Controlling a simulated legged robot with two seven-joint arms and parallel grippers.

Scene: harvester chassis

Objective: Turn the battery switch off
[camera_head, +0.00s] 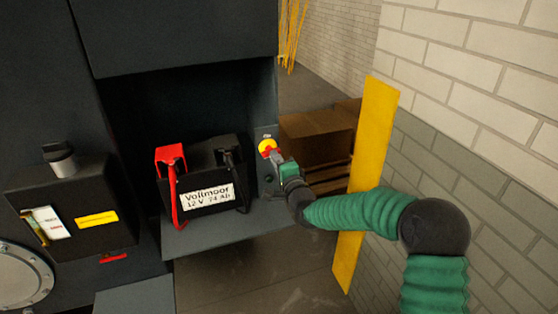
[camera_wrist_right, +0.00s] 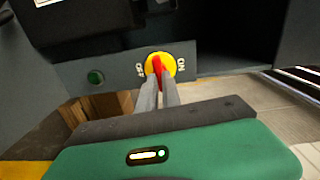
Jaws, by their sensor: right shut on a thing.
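The battery switch (camera_head: 267,147) is a yellow round plate with a red handle, on a grey panel at the right end of the battery bay. It also shows in the right wrist view (camera_wrist_right: 161,64), between the letters of an off mark on the left and an on mark on the right. My right gripper (camera_head: 276,157) is at the switch, its two grey fingers shut on the red handle. In the right wrist view the fingers (camera_wrist_right: 158,85) hide the handle's lower part; the visible part points up, leaning slightly left. My left gripper is not in view.
A black battery (camera_head: 206,197) with a red terminal cover (camera_head: 170,155) and a red cable stands left of the switch on a grey shelf (camera_head: 222,232). A green round button (camera_wrist_right: 95,77) sits beside the switch. A yellow post (camera_head: 370,150) and a brick wall (camera_head: 470,75) are at the right.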

